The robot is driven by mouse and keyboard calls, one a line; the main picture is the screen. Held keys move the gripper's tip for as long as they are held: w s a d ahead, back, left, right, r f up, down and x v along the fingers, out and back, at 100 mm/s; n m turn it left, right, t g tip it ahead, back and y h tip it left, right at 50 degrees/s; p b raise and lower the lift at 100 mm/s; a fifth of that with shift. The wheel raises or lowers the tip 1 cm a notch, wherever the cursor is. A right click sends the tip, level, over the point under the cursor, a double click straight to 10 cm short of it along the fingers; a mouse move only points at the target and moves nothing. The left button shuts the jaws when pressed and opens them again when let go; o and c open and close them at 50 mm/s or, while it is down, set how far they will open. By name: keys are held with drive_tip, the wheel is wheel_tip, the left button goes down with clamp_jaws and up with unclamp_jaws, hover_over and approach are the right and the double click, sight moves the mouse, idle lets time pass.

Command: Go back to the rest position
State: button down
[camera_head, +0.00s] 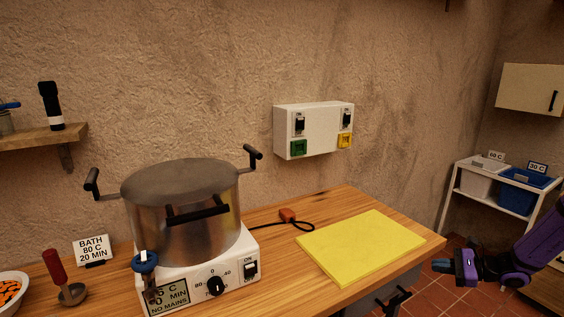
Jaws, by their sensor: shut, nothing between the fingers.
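My gripper (440,266) is at the lower right, at the end of my purple arm. It points left, with its fingers together and nothing held. In the picture it is just right of the wooden worktop's right end (408,262), over the tiled floor. A steel pot (185,222) with a lid and black handles stands on a white heater (233,270), well to the left of the gripper.
A yellow board (360,247) lies on the worktop's right part. A white switch box (312,130) is on the wall. A white rack (460,195) with grey and blue bins stands behind the gripper. A small dark object (396,300) shows at the bottom edge.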

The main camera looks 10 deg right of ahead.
drive_tip(key=s+a+r+n+g+h, duration=0.2)
drive_tip(key=s+a+r+n+g, duration=0.15)
drive_tip(key=a+r, duration=0.35)
drive_tip(key=s+a+r+n+g+h, duration=0.2)
drive_tip(key=a+r+n, duration=0.25)
drive_tip(key=r, duration=0.45)
drive_tip(key=s+a+r+n+g+h, duration=0.25)
drive_tip(key=a+r+n, duration=0.2)
drive_tip(key=r, duration=0.35)
drive_tip(key=s+a+r+n+t+h, duration=0.2)
drive_tip(key=s+r, duration=0.4)
drive_tip(key=s, duration=0.3)
drive_tip(key=s+a+r+n+t+h, duration=0.3)
drive_tip(key=s+r+n, duration=0.3)
drive_tip(key=s, duration=0.4)
drive_tip(key=shift+s+a+r+h, duration=0.2)
drive_tip(key=shift+s+a+h, duration=0.15)
drive_tip(key=shift+a, duration=0.2)
